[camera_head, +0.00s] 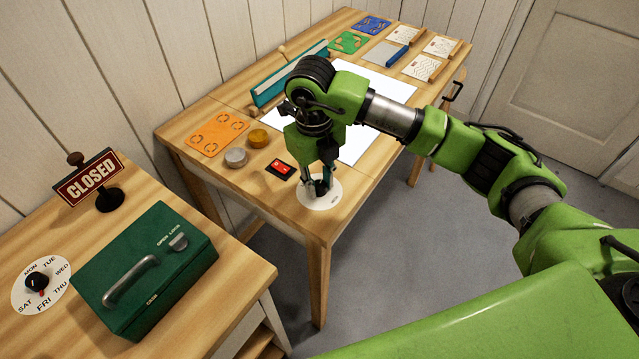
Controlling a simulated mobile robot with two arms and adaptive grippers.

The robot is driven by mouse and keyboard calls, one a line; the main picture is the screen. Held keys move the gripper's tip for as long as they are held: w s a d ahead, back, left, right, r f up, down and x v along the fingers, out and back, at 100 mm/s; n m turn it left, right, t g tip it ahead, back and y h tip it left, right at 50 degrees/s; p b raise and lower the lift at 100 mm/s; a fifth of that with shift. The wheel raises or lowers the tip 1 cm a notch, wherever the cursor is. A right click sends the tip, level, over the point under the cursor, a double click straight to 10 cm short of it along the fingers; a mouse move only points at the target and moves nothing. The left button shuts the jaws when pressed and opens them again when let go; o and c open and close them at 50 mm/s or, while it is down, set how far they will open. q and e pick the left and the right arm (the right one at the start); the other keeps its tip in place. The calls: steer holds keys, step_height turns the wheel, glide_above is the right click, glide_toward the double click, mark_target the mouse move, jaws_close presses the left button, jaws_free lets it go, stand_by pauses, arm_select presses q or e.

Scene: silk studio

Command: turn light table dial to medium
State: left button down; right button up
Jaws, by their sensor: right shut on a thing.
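The light table is a wooden table with a glowing white panel (385,98) set in its top. Near its front corner is a round white dial plate (333,199). My right gripper (322,186) points down over this plate and is shut on the dial knob in its middle. The fingers hide most of the knob, so its pointer and setting cannot be read. A small red and black switch (281,168) lies just left of the plate. My left gripper is not in view.
Two small round jars, one grey (236,157) and one yellow (258,138), and an orange stencil (218,134) lie left of the panel. A teal bar (290,75) stands behind. A green cash box (146,270), closed sign (90,178) and weekday dial (42,286) occupy the left table.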

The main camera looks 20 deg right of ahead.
steer(key=shift+m+b, duration=0.35)
steer(key=shift+m, duration=0.85)
steer(key=o, duration=1.1)
steer(key=shift+r, duration=0.25)
step_height(320, 180, up, 11)
steer(key=shift+a+r, duration=0.2)
steer(key=shift+a, duration=0.15)
